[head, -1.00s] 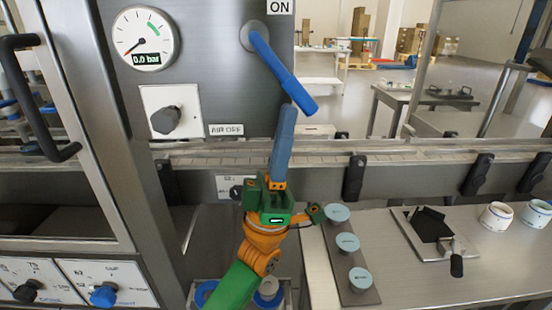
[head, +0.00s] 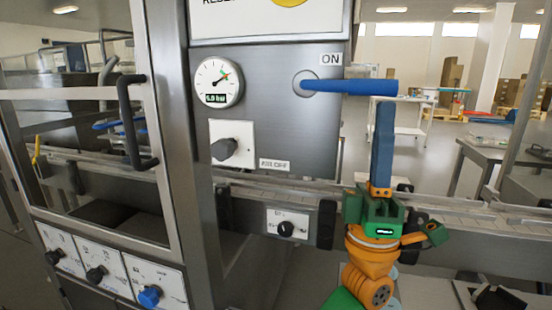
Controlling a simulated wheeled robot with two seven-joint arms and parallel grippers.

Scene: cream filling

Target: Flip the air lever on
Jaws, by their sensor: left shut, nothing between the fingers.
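The blue air lever (head: 349,86) is mounted on the grey machine panel and lies about level, its handle pointing right. The ON label (head: 330,59) is just above it and the AIR OFF label (head: 274,165) is below. The pressure gauge (head: 218,83) left of the lever shows about 5 or 6 bar, its digits small, with the needle up to the right. My left gripper (head: 385,108) is shut and empty, its blue-grey fingers pointing up. Its tips are just below the lever's outer end; I cannot tell whether they touch. My right gripper is out of view.
A black knob (head: 224,149) on a white plate sits below the gauge. A conveyor rail (head: 470,205) runs behind my left gripper. A framed door with a black handle (head: 131,122) stands at the left. Several knobs line the lower left panel.

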